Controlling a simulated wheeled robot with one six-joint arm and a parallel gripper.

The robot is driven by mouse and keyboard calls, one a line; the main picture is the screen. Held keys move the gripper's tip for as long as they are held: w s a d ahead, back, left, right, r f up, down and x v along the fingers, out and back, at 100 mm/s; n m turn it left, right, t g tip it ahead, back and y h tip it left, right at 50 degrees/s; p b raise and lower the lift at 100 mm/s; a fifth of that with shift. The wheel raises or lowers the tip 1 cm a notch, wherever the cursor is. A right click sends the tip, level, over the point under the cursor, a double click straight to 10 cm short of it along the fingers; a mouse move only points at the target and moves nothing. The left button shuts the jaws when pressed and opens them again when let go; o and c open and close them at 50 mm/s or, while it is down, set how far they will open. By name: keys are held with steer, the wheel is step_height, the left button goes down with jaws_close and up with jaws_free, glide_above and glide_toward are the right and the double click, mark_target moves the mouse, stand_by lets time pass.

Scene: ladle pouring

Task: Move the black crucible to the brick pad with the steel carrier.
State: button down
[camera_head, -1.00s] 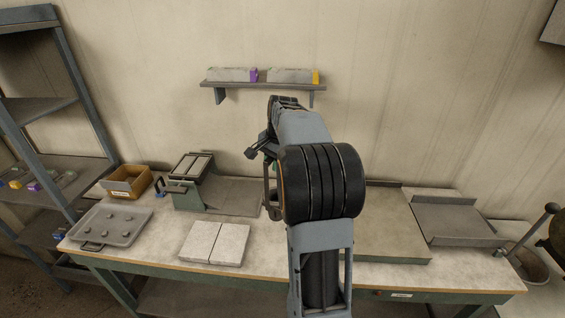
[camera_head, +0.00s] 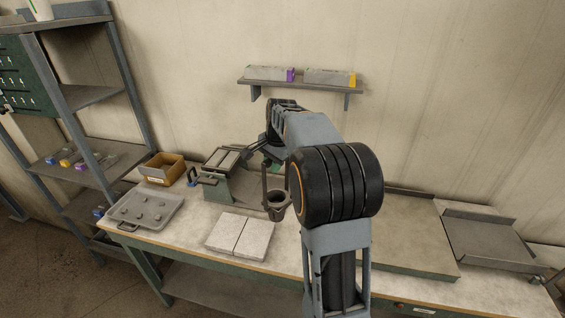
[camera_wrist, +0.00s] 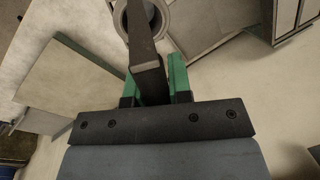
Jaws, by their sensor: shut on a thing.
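My gripper (camera_wrist: 155,85) has green fingers shut on the dark bar of the steel carrier (camera_wrist: 147,62). In the head view, the carrier (camera_head: 265,181) hangs upright from the arm, with the dark crucible (camera_head: 276,204) at its lower end. The crucible's round open mouth also shows at the top of the wrist view (camera_wrist: 152,14), partly covered by the bar. The brick pad (camera_head: 226,233), two pale blocks side by side, lies on the bench in front and slightly left of the crucible.
A metal stand (camera_head: 216,188) with a tilted frame is left of the carrier. A grey tray (camera_head: 150,221) and yellow-brown box (camera_head: 163,167) are at the bench's left. A wide flat board (camera_head: 410,235) lies right of my arm. A wall shelf (camera_head: 300,84) is above.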

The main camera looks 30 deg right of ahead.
steer(key=shift+w+a+p, duration=0.85)
steer(key=shift+w+a, duration=1.15)
steer(key=shift+a, duration=1.8)
steer(key=shift+w+a+p, duration=0.85)
steer(key=shift+w+a, duration=1.1)
steer(key=shift+a, duration=1.85)
step_height(320, 180, down, 13)
steer(key=b, duration=0.8)
steer(key=s+d+r, duration=0.2)
steer(key=s, duration=0.4)
steer(key=s+d+r+b, duration=0.1)
steer(key=s+d+r, duration=0.1)
steer(key=s, duration=0.3)
steer(key=shift+s+d+r, duration=0.35)
steer(key=shift+s+r, duration=0.05)
